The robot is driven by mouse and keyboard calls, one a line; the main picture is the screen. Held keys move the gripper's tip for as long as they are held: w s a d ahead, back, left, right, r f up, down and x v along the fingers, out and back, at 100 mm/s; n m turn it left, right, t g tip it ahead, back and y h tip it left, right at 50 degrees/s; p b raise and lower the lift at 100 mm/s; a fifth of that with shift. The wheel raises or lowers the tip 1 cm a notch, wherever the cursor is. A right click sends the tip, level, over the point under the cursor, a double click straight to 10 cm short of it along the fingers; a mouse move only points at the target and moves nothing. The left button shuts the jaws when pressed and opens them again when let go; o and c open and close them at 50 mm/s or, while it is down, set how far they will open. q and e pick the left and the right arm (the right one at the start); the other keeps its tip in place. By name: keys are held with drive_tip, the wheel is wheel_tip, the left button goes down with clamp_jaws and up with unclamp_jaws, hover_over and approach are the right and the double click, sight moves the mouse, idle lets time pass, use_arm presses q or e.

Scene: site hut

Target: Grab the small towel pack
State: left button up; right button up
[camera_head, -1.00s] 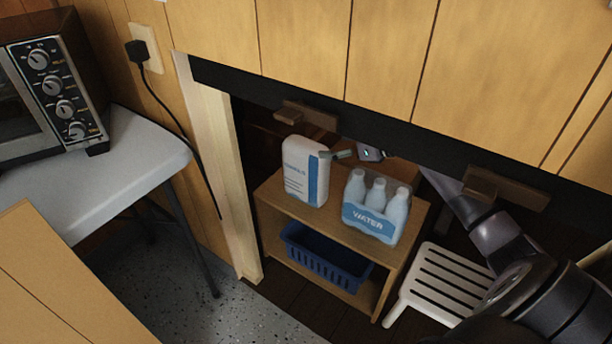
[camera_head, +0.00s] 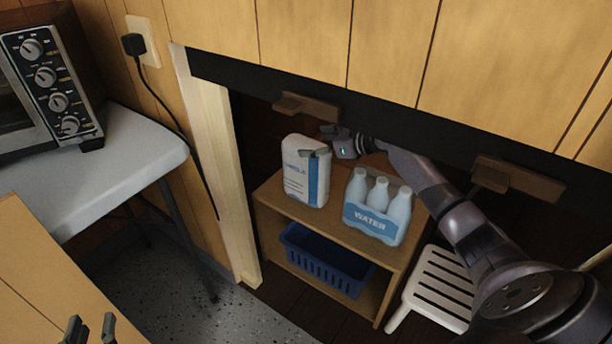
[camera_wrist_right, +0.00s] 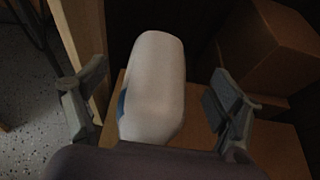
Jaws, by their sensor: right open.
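The small towel pack (camera_head: 304,176) is white with a blue stripe and stands upright on the top board of the wooden shelf (camera_head: 333,213). In the right wrist view the towel pack (camera_wrist_right: 152,85) lies between the fingers. My right gripper (camera_head: 320,142) is open at the upper part of the pack, with one finger across its front top. In the right wrist view the right gripper (camera_wrist_right: 158,78) shows gaps on both sides of the pack. My left gripper (camera_head: 91,328) is open and empty at the lower left edge, far from the shelf.
A water bottle pack (camera_head: 377,207) stands right of the towel pack. A blue basket (camera_head: 325,262) is on the lower shelf. A white slatted stool (camera_head: 437,290) is at the right. A dark beam with wooden blocks (camera_head: 307,107) hangs above. A brown box (camera_wrist_right: 265,45) stands behind.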

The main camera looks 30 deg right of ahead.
drive_tip(key=shift+b+x, duration=0.3)
drive_tip(key=shift+x, duration=0.75)
use_arm(q)
drive_tip(key=r+t, duration=0.1)
drive_tip(key=r, duration=0.1)
drive_tip(key=r+t, duration=0.1)
drive_tip(key=r, duration=0.1)
drive_tip(key=shift+w+d+r+t+h, duration=0.1)
drive_tip(key=shift+w+d+t+h, duration=0.2)
drive_tip(key=shift+w+d, duration=0.1)
use_arm(e)
drive_tip(key=shift+c, duration=0.2)
drive_tip(key=shift+a, duration=0.1)
drive_tip(key=c, duration=2)
